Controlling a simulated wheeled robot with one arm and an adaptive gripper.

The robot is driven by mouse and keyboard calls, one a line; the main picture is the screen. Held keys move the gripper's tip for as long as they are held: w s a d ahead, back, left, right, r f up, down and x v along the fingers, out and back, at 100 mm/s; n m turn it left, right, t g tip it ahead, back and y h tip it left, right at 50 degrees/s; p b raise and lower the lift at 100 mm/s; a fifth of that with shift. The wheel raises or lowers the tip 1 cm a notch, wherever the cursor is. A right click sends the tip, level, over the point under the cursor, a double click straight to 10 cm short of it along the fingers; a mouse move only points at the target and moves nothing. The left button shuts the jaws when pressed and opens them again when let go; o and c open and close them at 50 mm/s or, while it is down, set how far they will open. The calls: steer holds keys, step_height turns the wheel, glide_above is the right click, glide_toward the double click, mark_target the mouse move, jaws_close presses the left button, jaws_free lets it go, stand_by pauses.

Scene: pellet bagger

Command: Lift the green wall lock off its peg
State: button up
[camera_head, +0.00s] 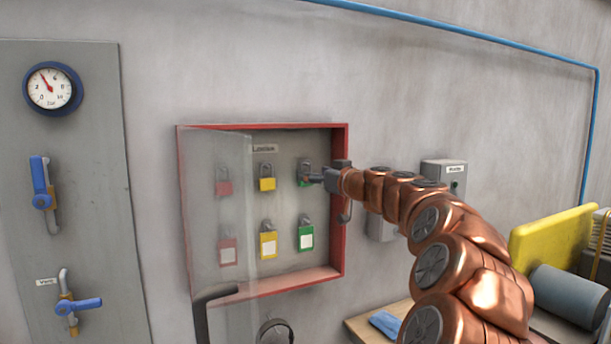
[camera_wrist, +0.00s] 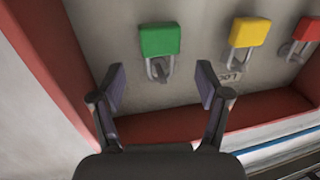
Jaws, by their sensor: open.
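The upper green lock (camera_head: 302,180) hangs by its shackle at the upper right inside the red-framed cabinet, partly hidden by my gripper (camera_head: 316,178). The wrist view is upside down and shows the green lock's body (camera_wrist: 159,40) with its shackle below it in the picture. My gripper (camera_wrist: 161,80) is open and empty there, its fingers to either side of the shackle's line. The lock is ahead of the fingertips, and no contact is clear. A second green lock with a white label (camera_head: 306,238) hangs in the lower row.
Yellow locks (camera_head: 267,184) and red locks (camera_head: 223,187) hang to the left, the red ones behind the clear open door (camera_head: 215,220). The red cabinet frame (camera_head: 342,230) stands close beside my gripper. A grey box (camera_head: 444,175) is on the wall to the right.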

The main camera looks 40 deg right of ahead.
mark_target(298, 165)
steer(key=shift+w+d+p, duration=0.15)
steer(key=shift+w+p, duration=0.3)
steer(key=shift+w, duration=0.5)
steer(key=shift+w+d+p, duration=0.1)
steer(key=shift+w+p, duration=0.3)
steer(key=shift+w, duration=0.55)
steer(key=shift+c, duration=0.3)
steer(key=c, duration=1.2)
steer(key=shift+r, duration=0.15)
steer(key=shift+r+b, duration=0.35)
steer(key=shift+r, duration=0.1)
steer(key=s+b, duration=0.2)
steer(key=s, duration=0.4)
steer(key=s+a+b, duration=0.1)
steer(key=s+b, duration=0.1)
steer(key=s, duration=0.4)
steer(key=s+a+b, duration=0.1)
steer(key=s+b, duration=0.1)
steer(key=s, duration=0.3)
steer(key=shift+s+a+r, duration=0.2)
steer(key=shift+s+r, duration=0.15)
steer(key=shift+s, duration=0.05)
steer(key=shift+r, duration=0.35)
